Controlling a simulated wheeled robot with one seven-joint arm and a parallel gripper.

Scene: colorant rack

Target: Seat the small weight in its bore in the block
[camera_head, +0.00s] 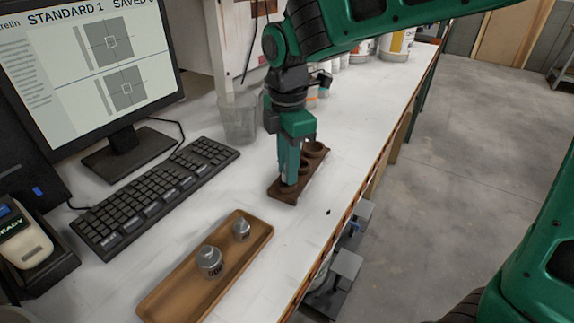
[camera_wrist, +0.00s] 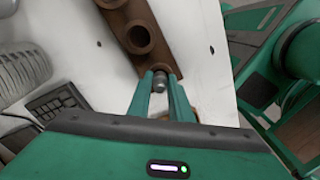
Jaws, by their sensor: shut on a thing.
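The dark brown block (camera_head: 313,172) lies on the white bench, with a row of round bores. My gripper (camera_head: 288,182) points down over the block's near end and is shut on the small weight. In the wrist view the small grey weight (camera_wrist: 159,82) sits between the two green fingertips (camera_wrist: 160,86), over the end bore of the block (camera_wrist: 153,53). The fingers and weight hide most of that bore, so I cannot tell whether the weight's lower end is inside it. The other bores in view look empty.
A wooden tray (camera_head: 176,286) with two larger metal weights, one (camera_head: 210,262) and another (camera_head: 241,229), lies nearer. A keyboard (camera_head: 155,195) and monitor (camera_head: 95,60) stand left. A clear beaker (camera_head: 238,118) stands behind. The bench edge is close on the right.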

